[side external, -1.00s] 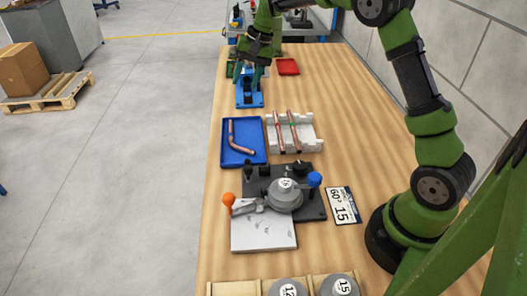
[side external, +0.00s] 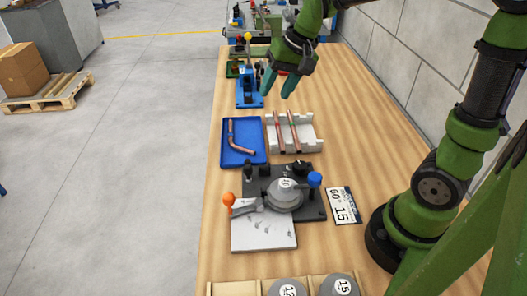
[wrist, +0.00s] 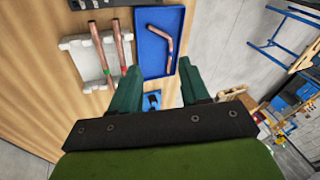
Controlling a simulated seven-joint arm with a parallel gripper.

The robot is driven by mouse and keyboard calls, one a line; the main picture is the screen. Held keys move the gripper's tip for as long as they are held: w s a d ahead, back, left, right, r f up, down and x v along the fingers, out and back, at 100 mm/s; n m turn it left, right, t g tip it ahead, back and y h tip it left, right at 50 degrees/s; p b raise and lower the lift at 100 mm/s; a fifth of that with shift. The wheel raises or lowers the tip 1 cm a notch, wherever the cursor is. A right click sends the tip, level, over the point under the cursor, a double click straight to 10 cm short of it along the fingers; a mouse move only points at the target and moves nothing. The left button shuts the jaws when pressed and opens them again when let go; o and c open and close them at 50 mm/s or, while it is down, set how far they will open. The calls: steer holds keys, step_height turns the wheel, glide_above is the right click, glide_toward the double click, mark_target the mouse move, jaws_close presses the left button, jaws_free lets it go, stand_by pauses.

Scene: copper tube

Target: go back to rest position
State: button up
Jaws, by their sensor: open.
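My gripper (side external: 279,86) is open and empty. Two straight copper tubes (side external: 280,133) rest across the white holder (side external: 308,131), which also shows in the wrist view (wrist: 84,60).
The grey tube bender (side external: 284,194) with orange and blue knobs stands on the near table, beside a card (side external: 343,204) marked 60° and 15. A wooden box (side external: 235,289) with round dies is at the front edge. The table's right side is mostly clear.

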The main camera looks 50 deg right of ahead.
steer(key=s+a+r+n+t, duration=0.1)
steer(key=s+a, duration=0.1)
steer(key=s, duration=0.5)
steer(key=s+a+r+n+t, duration=0.1)
steer(key=s+a+r+t, duration=0.1)
steer(key=s, duration=0.5)
steer(key=shift+s+a+n, duration=0.15)
steer(key=shift+a+n, duration=0.15)
steer(key=shift+a, duration=0.05)
